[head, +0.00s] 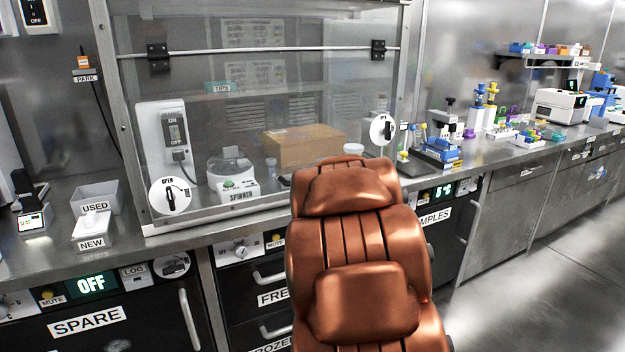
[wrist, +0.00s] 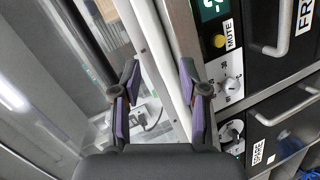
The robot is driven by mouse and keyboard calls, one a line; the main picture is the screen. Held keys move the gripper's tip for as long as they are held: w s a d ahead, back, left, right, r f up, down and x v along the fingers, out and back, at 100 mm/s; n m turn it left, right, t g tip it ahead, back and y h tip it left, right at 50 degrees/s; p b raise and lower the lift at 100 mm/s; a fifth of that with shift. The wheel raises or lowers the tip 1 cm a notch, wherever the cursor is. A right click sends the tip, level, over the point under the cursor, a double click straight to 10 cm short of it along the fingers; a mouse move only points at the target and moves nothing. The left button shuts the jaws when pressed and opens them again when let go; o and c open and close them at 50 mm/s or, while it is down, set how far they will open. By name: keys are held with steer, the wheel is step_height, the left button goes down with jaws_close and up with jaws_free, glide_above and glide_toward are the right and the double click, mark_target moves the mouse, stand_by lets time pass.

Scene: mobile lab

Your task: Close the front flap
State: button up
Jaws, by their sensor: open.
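The front flap (head: 240,120) is a clear pane below two black hinges on the cabinet (head: 133,130). It hangs down across the front; I cannot tell whether it is fully seated. A round white latch dial with a black handle, marked OPEN, sits at its lower left (head: 170,196). A similar dial (head: 382,129) is at its right. My gripper (wrist: 159,68) is open and empty in the wrist view, with purple pads apart, over the pale cabinet and counter edge. My copper arm hides it in the head view.
Inside the cabinet stand a spinner (head: 238,190), a cardboard box (head: 305,146) and a switch box (head: 168,135). A USED bin (head: 96,198) and a NEW box (head: 92,231) sit at left. Below are drawers with protruding handles (head: 189,318). Floor at right (head: 540,270) is clear.

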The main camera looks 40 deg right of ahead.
steer(key=s+d+r+n+t, duration=0.2)
steer(key=d+r+n+t, duration=0.3)
steer(key=shift+y, duration=0.3)
steer(key=shift+x, duration=4.05)
steer(key=shift+a+r, duration=0.1)
jaws_close()
